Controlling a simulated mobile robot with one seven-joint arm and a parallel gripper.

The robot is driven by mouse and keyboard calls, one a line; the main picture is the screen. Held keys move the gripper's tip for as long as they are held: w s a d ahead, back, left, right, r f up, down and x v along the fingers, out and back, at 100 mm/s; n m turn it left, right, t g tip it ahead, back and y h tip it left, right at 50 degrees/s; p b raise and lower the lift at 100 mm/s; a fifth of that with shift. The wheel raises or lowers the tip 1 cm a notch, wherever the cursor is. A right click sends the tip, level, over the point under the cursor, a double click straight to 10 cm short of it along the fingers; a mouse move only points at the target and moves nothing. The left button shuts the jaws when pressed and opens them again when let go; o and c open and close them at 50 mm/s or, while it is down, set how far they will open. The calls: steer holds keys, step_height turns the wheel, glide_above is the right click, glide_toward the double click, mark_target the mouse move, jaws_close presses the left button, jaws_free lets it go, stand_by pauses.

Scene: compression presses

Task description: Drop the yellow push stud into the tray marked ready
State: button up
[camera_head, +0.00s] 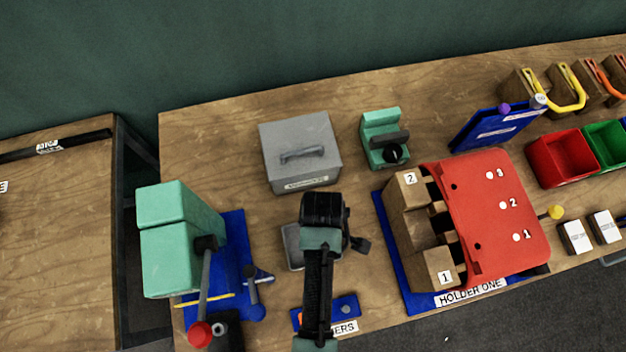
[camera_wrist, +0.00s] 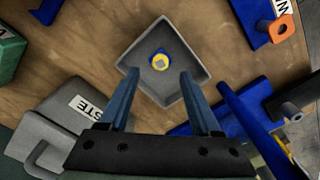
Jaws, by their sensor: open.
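A small yellow stud (camera_wrist: 161,61) with a blue part and a pale top lies inside a square grey tray (camera_wrist: 196,62) in the wrist view. My gripper (camera_wrist: 159,76) is open above the tray, its two fingers apart on either side of the near part of the tray, with nothing between them. In the head view the grey tray (camera_head: 291,246) shows partly behind my gripper (camera_head: 322,212), and the stud is hidden there. No marking on this tray is readable in either view.
A grey lidded box (camera_head: 300,150) stands behind the tray. A green press (camera_head: 170,250) is to the left, and the red-topped holder (camera_head: 495,210) to the right. A blue plate (camera_head: 345,308) lies in front. Red (camera_head: 562,158) and green bins are at far right.

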step_height(320, 180, up, 10)
steer(key=shift+f+b, duration=0.25)
steer(key=shift+b, duration=0.2)
steer(key=w+r+m+t+b, duration=0.25)
steer(key=w+r+t, duration=0.45)
steer(key=w+r, duration=0.6)
steer(key=w+r+m+t+b, duration=0.15)
steer(key=w+r+t, duration=0.25)
steer(key=r, duration=0.4)
steer(key=w+r+m+t, duration=0.3)
steer(key=w+r+t, duration=0.15)
steer(key=r, duration=0.35)
steer(key=s+r+m+t+b, duration=0.1)
steer(key=s+r+t, duration=0.3)
steer(key=r, duration=0.6)
steer(key=s+r+m+t, duration=0.2)
steer(key=s+r+t, duration=0.2)
steer(key=r, duration=0.6)
steer(key=s+r+m+t+b, duration=0.1)
steer(key=s+r+t, duration=0.3)
steer(key=r, duration=0.6)
steer(key=shift+r+m+b, duration=0.15)
steer(key=shift+m+b, duration=0.15)
steer(key=shift+m, duration=0.3)
